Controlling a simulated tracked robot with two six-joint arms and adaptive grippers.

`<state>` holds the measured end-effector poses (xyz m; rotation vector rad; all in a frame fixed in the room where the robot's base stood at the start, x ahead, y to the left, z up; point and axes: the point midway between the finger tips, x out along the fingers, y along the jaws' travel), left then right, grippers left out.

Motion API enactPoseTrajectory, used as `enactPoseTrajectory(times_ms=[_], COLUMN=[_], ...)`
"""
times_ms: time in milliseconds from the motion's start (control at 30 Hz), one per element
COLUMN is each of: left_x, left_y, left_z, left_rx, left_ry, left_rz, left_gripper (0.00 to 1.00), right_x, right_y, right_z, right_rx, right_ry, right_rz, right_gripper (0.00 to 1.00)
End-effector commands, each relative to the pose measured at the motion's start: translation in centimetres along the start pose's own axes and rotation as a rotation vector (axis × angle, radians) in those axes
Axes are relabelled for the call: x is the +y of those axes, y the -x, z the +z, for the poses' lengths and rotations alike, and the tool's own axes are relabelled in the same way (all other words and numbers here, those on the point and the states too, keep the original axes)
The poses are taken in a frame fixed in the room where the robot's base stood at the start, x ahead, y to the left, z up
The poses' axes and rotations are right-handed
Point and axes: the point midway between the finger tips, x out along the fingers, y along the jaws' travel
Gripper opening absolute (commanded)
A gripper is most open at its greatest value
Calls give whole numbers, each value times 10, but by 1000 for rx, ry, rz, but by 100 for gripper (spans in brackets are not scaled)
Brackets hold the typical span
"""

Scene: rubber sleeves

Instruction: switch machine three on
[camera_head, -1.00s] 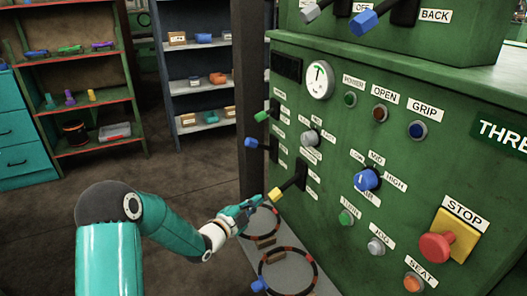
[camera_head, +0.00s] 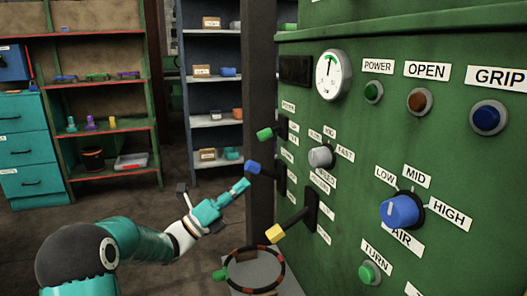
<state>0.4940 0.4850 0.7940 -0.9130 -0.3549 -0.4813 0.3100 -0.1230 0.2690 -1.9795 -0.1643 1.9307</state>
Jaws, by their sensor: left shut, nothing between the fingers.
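The green machine panel (camera_head: 450,170) fills the right of the view; its large "THREE" sign is out of frame now. On its left part are a green-tipped lever (camera_head: 265,134), a blue-tipped lever (camera_head: 253,168) and a yellow-tipped lever (camera_head: 275,233). The small labels by these levers are hard to read. A green lamp (camera_head: 373,92) sits under the POWER label. My left gripper (camera_head: 241,187) is shut and empty, its tips just below and left of the blue lever tip. I cannot tell if they touch. My right gripper is not in view.
A grey knob (camera_head: 321,157) and a blue knob (camera_head: 401,211) stick out of the panel. A dark post (camera_head: 260,100) stands at its left edge. A red-and-black ring (camera_head: 230,270) is below my left gripper. Shelves (camera_head: 215,120) and teal drawers (camera_head: 22,150) stand behind.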

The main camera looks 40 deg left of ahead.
Motion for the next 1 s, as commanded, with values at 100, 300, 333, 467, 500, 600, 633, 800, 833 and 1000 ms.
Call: enactPoseTrajectory(times_ms=[100, 300, 333, 467, 500, 600, 633, 800, 833, 1000], left_x=[0, -1, 0, 0, -1, 0, 0, 1, 1, 1], left_y=[-6, -35, -41, -68, -77, -96, -102, -104, -104, -106], left_z=[0, 1, 0, 0, 0, 1, 1, 29, 32, 40], left_rx=[-1, -1, 0, -1, -1, -2, -2, -5, -5, -4], left_ry=[-1, -1, -1, 1, 0, -1, 0, -3, -3, -1], left_rz=[-1, -3, -2, -2, -3, -2, -1, 3, 3, 3], left_gripper=[0, 0, 0, 0, 0, 0, 0, 0, 0, 0], right_x=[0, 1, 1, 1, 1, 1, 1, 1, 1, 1], right_y=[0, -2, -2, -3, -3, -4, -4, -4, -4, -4], right_z=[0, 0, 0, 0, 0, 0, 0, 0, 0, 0], right_rx=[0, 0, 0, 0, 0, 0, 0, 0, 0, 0], right_ry=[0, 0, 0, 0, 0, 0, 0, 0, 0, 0], right_rz=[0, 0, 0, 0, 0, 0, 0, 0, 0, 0], right_gripper=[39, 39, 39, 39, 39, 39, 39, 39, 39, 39])
